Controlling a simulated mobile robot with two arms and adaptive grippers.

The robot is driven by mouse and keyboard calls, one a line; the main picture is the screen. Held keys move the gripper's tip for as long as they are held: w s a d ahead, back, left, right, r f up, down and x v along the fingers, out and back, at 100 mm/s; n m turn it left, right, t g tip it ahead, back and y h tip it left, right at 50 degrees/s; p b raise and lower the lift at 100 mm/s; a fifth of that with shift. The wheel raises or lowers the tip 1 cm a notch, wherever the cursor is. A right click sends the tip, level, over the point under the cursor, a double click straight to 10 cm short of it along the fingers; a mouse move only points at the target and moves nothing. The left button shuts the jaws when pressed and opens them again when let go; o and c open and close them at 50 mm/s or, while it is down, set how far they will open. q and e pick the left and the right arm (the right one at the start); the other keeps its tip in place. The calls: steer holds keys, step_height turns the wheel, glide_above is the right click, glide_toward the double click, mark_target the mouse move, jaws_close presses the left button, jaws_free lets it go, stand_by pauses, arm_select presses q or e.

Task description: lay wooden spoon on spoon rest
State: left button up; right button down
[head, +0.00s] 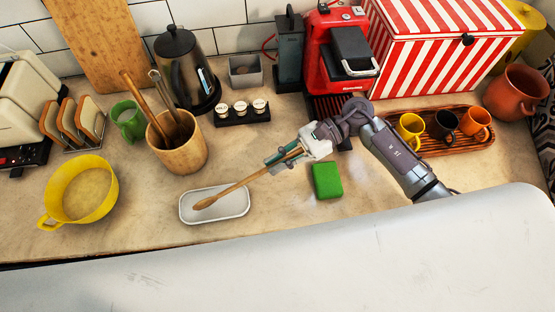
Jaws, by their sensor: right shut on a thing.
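The wooden spoon (236,186) is held by its handle in my right gripper (284,157), which is shut on it. The spoon slants down to the left, with its bowl end over the spoon rest. The spoon rest (238,213) is a shallow white tray with rounded corners on the counter, left of my right gripper. I cannot tell whether the spoon's tip touches the rest or hangs just above it. My left gripper is not in view.
A wooden utensil crock (182,155) and a yellow colander (80,190) stand to the left. A red coffee machine (335,55) and a tray of cups (458,147) are behind and right. Counter is bare around the rest.

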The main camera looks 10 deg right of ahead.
steer(key=c, duration=1.1)
jaws_free()
steer(key=shift+c, duration=0.2)
steer(key=v, duration=0.8)
steer(key=shift+f, duration=0.15)
